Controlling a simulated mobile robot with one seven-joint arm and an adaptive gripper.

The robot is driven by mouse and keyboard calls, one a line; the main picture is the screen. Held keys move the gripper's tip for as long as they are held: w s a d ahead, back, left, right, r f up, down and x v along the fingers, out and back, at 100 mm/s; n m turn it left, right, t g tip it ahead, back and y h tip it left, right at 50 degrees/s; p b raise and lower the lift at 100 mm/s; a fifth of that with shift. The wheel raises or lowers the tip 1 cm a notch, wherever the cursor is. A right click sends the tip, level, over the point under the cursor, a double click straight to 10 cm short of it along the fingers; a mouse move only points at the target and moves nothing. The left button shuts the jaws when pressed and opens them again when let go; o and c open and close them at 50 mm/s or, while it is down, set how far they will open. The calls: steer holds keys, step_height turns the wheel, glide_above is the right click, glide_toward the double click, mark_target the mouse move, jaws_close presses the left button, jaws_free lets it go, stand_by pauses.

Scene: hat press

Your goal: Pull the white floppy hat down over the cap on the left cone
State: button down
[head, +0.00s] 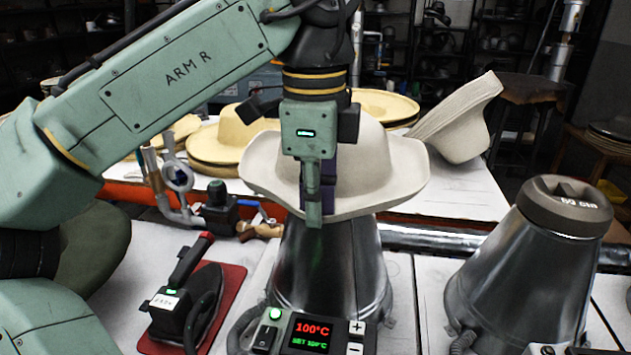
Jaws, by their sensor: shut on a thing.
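The white floppy hat (378,160) is over the top of the left metal cone (345,265), its crown up and its wide brim wavy. The brim hides the cone's top and the cap, so I cannot tell how far down the hat sits. My gripper (314,208) comes from above in front of the hat and is shut on its front brim. The gripper body covers part of the crown.
A control box (312,335) reads 100°C at the left cone's foot. An iron (185,300) on a red mat stands left. The right cone (525,270) bears a dark cap (565,205). Straw hats (225,145) and a tilted pale hat (460,120) lie behind.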

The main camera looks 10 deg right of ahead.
step_height(320, 180, down, 8)
steer(key=shift+r+b, duration=0.25)
steer(key=shift+b, duration=0.05)
stand_by(0.3)
steer(key=shift+p, duration=0.35)
stand_by(0.4)
steer(key=shift+f, duration=0.45)
stand_by(0.7)
steer(key=c, duration=1.6)
jaws_free()
steer(key=shift+r, duration=0.1)
steer(key=shift+a+r, duration=0.1)
steer(key=shift+r, duration=3.55)
